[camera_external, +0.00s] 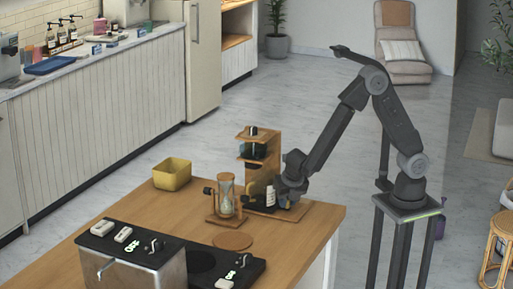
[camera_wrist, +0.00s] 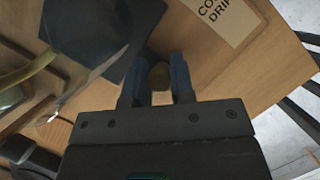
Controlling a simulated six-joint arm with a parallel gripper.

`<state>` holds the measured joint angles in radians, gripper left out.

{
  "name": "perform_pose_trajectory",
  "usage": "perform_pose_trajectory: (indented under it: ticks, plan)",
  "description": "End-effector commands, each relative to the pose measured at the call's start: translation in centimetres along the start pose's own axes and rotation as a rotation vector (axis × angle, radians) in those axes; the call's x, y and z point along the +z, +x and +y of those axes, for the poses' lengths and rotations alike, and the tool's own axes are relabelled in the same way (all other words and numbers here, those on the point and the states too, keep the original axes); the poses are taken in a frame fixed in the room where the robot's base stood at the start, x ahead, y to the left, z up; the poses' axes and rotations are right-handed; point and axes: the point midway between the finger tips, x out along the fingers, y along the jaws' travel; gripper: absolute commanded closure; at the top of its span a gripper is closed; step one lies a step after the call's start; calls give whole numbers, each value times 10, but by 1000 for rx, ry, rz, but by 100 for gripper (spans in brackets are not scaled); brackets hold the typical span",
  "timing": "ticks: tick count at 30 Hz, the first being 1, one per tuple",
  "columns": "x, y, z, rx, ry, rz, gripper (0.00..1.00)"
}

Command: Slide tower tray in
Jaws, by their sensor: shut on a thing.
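The wooden cold-drip tower (camera_external: 258,134) stands near the far edge of the wooden counter, with dark parts on its upper shelf. My gripper (camera_external: 279,190) is low at the tower's right side. In the wrist view my gripper (camera_wrist: 158,68) is shut on a small brownish-yellow knob (camera_wrist: 160,76), seen between the two fingers. A dark flat slab (camera_wrist: 95,28), possibly the tray, lies just beyond the fingers. A paper label reading "CO… DRIP" (camera_wrist: 222,15) is on the wood to the right. How far the tray sits out cannot be told.
A sand-timer-like glass in a wooden stand (camera_external: 225,197) is close left of the tower. A yellow bin (camera_external: 172,174) stands farther left. A round wooden disc (camera_external: 232,241) and a dark machine with switches (camera_external: 130,245) are nearer. The counter's right end is clear.

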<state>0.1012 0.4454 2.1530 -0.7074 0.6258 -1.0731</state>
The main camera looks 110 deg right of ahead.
Motion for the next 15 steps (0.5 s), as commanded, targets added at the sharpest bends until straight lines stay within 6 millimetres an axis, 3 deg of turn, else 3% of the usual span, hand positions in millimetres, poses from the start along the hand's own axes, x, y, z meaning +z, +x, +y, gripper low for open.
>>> perform_pose_trajectory:
  ticks: [8, 9, 12, 15]
  plan:
    - [1, -1, 2, 4, -1, -1, 100]
    - [1, -1, 2, 4, -1, -1, 76]
    - [1, -1, 2, 4, -1, -1, 67]
    - [1, -1, 1, 3, -1, -1, 67]
